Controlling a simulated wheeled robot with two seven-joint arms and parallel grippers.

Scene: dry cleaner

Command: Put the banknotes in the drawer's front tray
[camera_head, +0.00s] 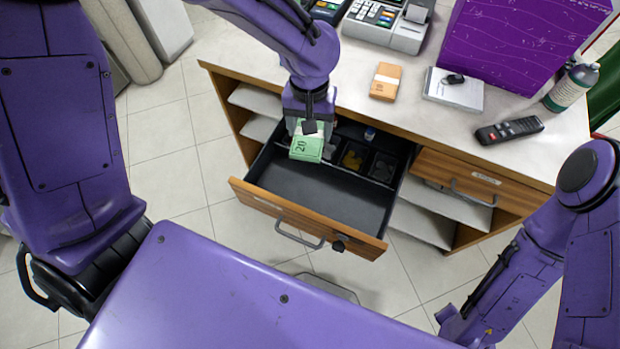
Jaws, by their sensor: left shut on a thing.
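A green bundle of banknotes (306,149) marked 20 is in my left gripper (310,128), which is shut on it. The bundle shows over the back left part of the open drawer (268,205); its exact height is hard to tell. The drawer's wide front tray (325,198) is dark and looks empty. An orange-brown banknote bundle (386,80) lies on the counter, behind and to the right of the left gripper. My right gripper (468,328) is low at the lower right, away from the drawer; its fingers are not clear.
Small compartments with coins (353,157) lie behind the front tray. The counter (440,125) holds a cash register (388,25), a white pad (453,92), a remote-like device (510,130), a purple box (515,45) and a bottle (572,88). A closed drawer (470,180) is at the right.

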